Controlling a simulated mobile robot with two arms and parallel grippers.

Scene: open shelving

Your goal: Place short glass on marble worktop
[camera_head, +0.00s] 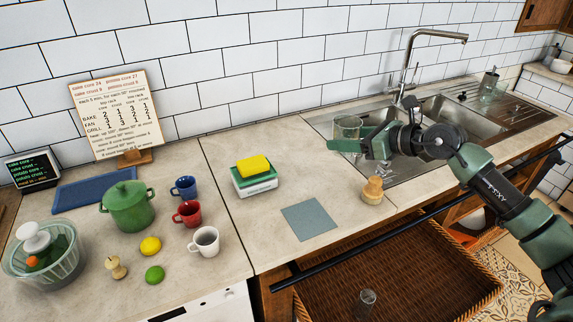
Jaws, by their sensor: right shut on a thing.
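My right gripper (345,145) is shut on a clear short glass (347,124). Its green fingers cross the lower part of the glass and hide some of it. The glass is upright and appears in front of the left edge of the sink; its height above the surface is hard to tell. The pale marble worktop (326,180) runs along the tiled wall, with bare stone left of the sink. My left gripper is not in view.
A yellow sponge (254,166) on a stacked box, a grey-blue square mat (309,219) and a wooden brush (373,190) stand on the worktop. Mugs, a green pot (128,207) and fruit crowd the left. A wicker basket (420,265) below holds another glass (366,302).

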